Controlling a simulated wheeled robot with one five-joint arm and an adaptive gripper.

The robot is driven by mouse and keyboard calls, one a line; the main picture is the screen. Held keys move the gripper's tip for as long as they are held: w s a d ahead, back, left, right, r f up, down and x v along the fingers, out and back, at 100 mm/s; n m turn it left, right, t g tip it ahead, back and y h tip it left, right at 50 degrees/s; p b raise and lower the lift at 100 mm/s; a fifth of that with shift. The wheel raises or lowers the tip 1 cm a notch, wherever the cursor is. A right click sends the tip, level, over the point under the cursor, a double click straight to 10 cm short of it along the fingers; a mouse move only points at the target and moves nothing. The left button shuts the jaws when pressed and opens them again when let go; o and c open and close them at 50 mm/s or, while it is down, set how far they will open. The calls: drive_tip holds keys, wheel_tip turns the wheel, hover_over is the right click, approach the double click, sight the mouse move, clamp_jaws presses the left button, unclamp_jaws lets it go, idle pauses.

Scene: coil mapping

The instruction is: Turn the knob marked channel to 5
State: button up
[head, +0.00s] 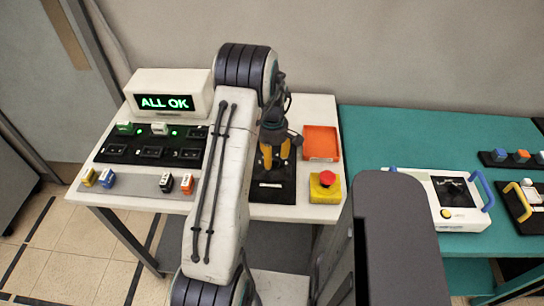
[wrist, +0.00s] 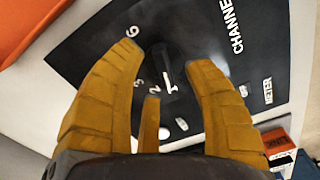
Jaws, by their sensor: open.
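The channel panel is a black plate marked CHANNEL in the wrist view (wrist: 215,35); in the head view it shows under my gripper (head: 270,193). The dark knob (wrist: 168,70) shows between my fingers, with a white mark on it. White digits, among them a 6, a 3 and a 2, stand around it; which one the knob points at I cannot tell. My gripper (wrist: 165,58) is open, its yellow fingers on either side of the knob with gaps; contact is not clear. In the head view my gripper (head: 274,155) hides the knob.
An orange tray (head: 320,142) and a red button on a yellow base (head: 326,186) stand right of the panel. A white display (head: 168,97) reads ALL OK at left, above a black socket panel (head: 150,148). Several small coloured blocks lie in front. A green table is at right.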

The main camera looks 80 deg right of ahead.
drive_tip(key=shift+f, duration=0.55)
drive_tip(key=shift+o, duration=0.3)
clamp_jaws()
